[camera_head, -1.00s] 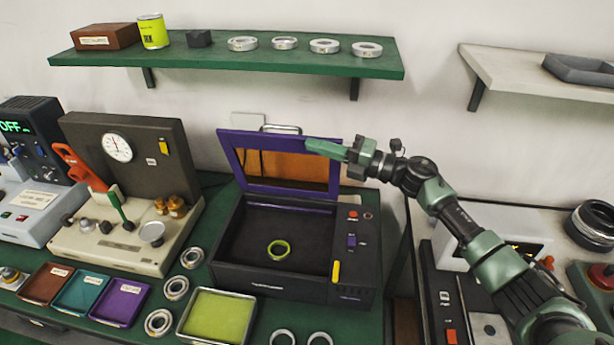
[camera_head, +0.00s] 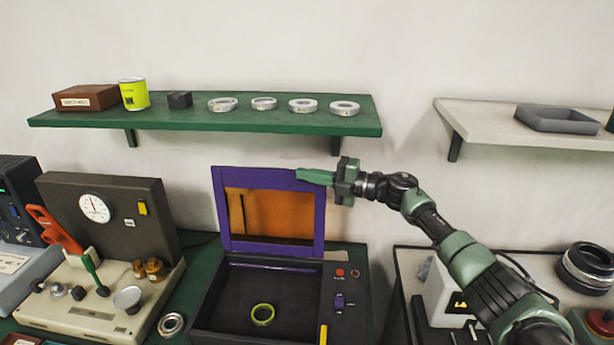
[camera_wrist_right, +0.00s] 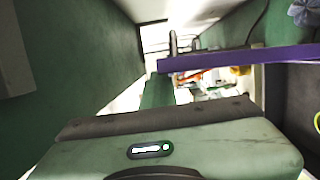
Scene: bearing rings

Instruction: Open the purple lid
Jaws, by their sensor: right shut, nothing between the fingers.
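The purple lid (camera_head: 221,212) stands raised, close to upright, at the back of the black box (camera_head: 338,270). It has a purple frame around an orange window. A yellow-green ring (camera_head: 262,314) lies on the dark floor inside the box. My right gripper (camera_head: 305,176) is shut and empty at the lid's upper right corner, with its fingertips overlapping the top edge in the head view. Whether they touch the lid I cannot tell. In the right wrist view the lid's purple edge (camera_wrist_right: 240,59) runs beside the fingers. My left gripper is not in view.
A green shelf (camera_head: 200,122) with a tin, a brown box and several rings hangs above the lid. A pale shelf (camera_head: 480,115) with a grey tray is at right. A press-like device (camera_head: 110,220) with a dial stands left of the box.

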